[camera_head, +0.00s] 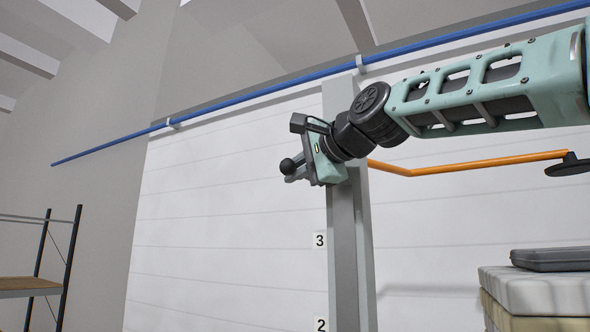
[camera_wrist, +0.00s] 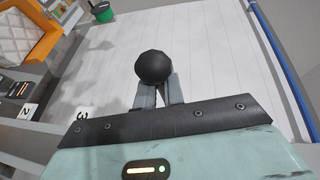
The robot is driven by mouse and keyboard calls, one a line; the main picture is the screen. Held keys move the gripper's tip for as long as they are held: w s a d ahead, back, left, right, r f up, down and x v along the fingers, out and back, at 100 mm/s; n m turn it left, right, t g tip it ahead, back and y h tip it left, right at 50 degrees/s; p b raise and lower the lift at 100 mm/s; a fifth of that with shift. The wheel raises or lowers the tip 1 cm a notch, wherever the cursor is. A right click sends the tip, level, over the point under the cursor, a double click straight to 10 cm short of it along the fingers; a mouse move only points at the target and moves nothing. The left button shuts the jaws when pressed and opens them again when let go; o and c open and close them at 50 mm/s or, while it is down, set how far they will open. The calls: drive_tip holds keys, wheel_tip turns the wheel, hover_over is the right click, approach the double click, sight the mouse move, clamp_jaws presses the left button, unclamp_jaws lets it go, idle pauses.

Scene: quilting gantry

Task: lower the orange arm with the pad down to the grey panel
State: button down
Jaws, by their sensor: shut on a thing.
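The orange arm (camera_head: 480,164) runs to the right from behind my wrist, rising slightly along its outer length. A flat black pad (camera_head: 568,167) hangs at its right end. The dark grey panel (camera_head: 565,260) lies on a pale padded stack at lower right, with a clear gap below the pad. My gripper (camera_head: 297,168) is left of the grey post and shut on a black ball knob (camera_head: 287,166). The wrist view shows the knob (camera_wrist: 152,67) between the fingertips (camera_wrist: 158,90). The link between knob and orange arm is hidden by my wrist.
The grey upright post (camera_head: 345,245) stands behind my wrist, with number tags 3 (camera_head: 319,241) and 2 (camera_head: 320,325). A blue rail (camera_head: 250,97) crosses the white wall above. A shelf rack (camera_head: 40,282) stands at left. A green bucket (camera_wrist: 103,13) shows in the wrist view.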

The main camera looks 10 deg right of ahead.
wheel_tip(320, 180, down, 17)
drive_tip(key=b, duration=1.3)
drive_tip(key=shift+a, duration=0.25)
drive_tip(key=shift+s+f, duration=0.1)
drive_tip(key=shift+f, duration=0.05)
drive_tip(key=c, duration=1.6)
unclamp_jaws()
drive_tip(key=shift+o, duration=0.4)
drive_tip(key=b+v, duration=0.6)
drive_tip(key=v, duration=1.1)
drive_tip(key=shift+d+b, duration=0.15)
drive_tip(key=shift+b, duration=0.15)
drive_tip(key=shift+s+r, duration=0.15)
drive_tip(key=shift+r, duration=0.1)
